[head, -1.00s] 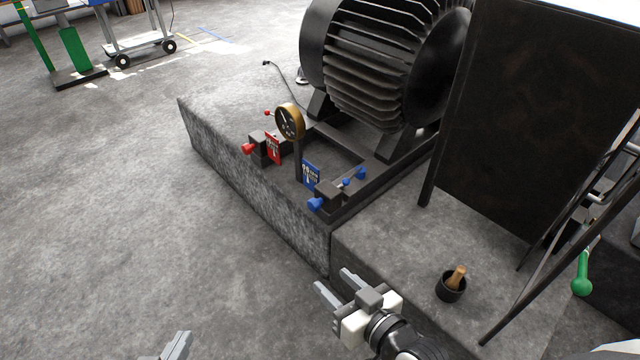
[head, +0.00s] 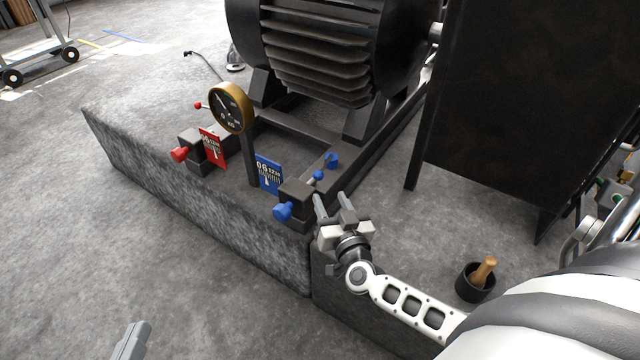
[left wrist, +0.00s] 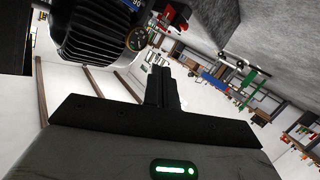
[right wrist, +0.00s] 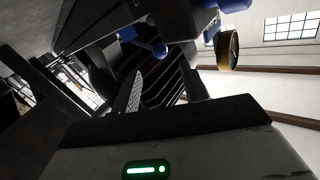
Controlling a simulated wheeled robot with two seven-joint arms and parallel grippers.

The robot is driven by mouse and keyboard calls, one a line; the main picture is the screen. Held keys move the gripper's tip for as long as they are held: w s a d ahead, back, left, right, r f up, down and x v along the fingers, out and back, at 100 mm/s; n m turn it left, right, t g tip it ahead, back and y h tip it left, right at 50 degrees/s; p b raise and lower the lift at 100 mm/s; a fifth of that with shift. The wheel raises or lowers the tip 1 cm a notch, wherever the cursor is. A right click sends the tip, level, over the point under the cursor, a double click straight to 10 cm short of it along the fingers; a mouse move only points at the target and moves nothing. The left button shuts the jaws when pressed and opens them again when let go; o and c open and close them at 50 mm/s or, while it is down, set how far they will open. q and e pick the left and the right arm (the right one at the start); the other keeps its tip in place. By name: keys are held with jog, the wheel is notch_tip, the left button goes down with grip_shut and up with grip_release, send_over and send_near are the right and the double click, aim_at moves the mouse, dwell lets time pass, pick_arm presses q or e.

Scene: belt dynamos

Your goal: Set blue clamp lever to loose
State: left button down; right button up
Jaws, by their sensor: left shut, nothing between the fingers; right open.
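The blue clamp lever (head: 318,175) is a short pale rod with a blue ball end, on a dark block at the near corner of the motor base. A blue knob (head: 282,211) is on the block's near side, and a blue piece (head: 332,160) is just beyond the ball. In the right wrist view the blue ball (right wrist: 160,50) shows above the fingers. My right gripper (head: 332,203) is open and empty, just right of the block and below the lever in the picture. My left gripper (head: 130,342) is shut and empty, low over the floor side.
A red knob (head: 180,153) and red scale plate (head: 212,148) sit left of the blue scale plate (head: 268,173). A brass gauge (head: 231,108) stands between them. The motor (head: 320,50) is behind; a dark panel (head: 530,110) stands right. A cup (head: 474,285) holds a wooden handle.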

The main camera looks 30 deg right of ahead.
aim_at(320, 179)
jog(key=b+x, duration=0.2)
jog(key=x, duration=0.5)
jog(key=shift+w+f, duration=0.1)
jog(key=shift+f, duration=0.05)
jog(key=shift+w+d, duration=0.15)
jog(key=shift+w, duration=0.15)
pick_arm(q)
jog(key=shift+w+d+r+n+t+h, duration=0.15)
jog(key=shift+d+r+n+t+h, duration=0.25)
jog(key=shift+n+h, duration=0.2)
pick_arm(e)
jog(key=shift+c, duration=0.7)
pick_arm(q)
jog(key=shift+r, duration=0.15)
pick_arm(e)
grip_shut()
